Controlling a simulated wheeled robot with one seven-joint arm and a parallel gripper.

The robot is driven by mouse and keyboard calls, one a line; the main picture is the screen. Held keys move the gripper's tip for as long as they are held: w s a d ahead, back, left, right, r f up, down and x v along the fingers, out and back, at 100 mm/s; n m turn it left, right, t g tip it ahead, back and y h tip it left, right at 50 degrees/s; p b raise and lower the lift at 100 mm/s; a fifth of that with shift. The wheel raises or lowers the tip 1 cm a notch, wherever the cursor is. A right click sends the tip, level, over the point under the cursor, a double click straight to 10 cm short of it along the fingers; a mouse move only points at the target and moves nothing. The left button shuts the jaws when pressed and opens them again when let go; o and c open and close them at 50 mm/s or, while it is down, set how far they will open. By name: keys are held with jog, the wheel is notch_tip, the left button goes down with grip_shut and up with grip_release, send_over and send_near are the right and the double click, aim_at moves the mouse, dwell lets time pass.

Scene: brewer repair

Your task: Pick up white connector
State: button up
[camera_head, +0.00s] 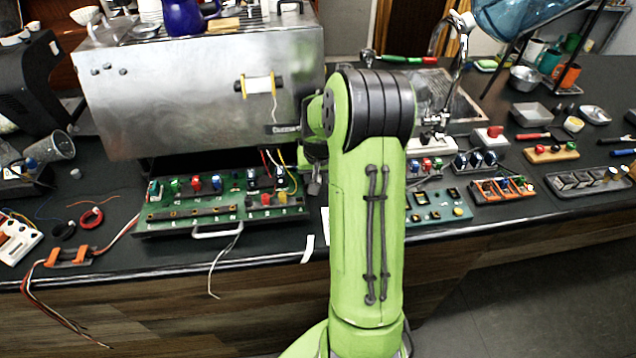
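I cannot tell for sure which small part is the white connector. A whitish-topped plug (280,172) sits at the right end of the row on the green circuit board (170,222), beside red, green and blue plugs. My gripper (314,186) shows only in part, as dark pieces at the board's right end, left of my green arm. The arm hides the rest of it. Its fingers are too small and covered to show whether they are open or shut, or hold anything.
The steel brewer housing (200,90) stands behind the board, with a wire spool (258,86) on its front. Loose wires (50,300) hang over the counter edge at left. Trays of coloured connectors (502,189) and a teal panel (437,206) crowd the counter right of my arm.

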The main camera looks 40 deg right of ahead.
grip_shut()
jog(key=shift+r, duration=0.1)
